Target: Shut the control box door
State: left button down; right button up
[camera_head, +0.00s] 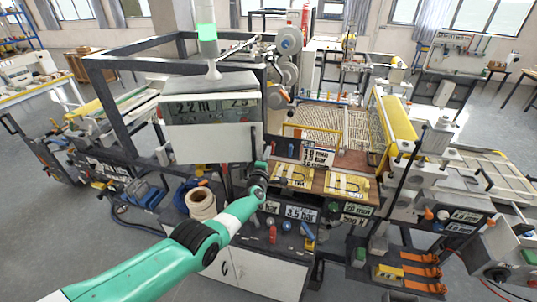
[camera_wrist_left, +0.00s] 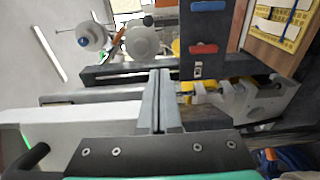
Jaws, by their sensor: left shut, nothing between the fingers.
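The control box (camera_head: 167,103) hangs at the left of the machine, below a post with a green lamp. Its front shows numeric displays above a plain white panel (camera_head: 213,145). I cannot tell clearly which part is the door or how far it stands open. My left gripper (camera_head: 260,171) is just below and right of the box's lower right corner. In the left wrist view its fingers (camera_wrist_left: 157,100) are shut and empty. A pale panel (camera_wrist_left: 75,124) lies left of them there; contact cannot be told. My right gripper is not in view.
A wooden board with yellow plates (camera_head: 346,184) lies right of my gripper. A white roll (camera_head: 201,204) stands below the box. A dark frame post (camera_head: 112,108) rises at the left. White reels (camera_wrist_left: 142,41) show in the wrist view.

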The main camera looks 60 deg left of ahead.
pick_arm(q)
jog(key=shift+a+r, duration=0.1)
jog(key=shift+r, duration=0.2)
dwell(0.5)
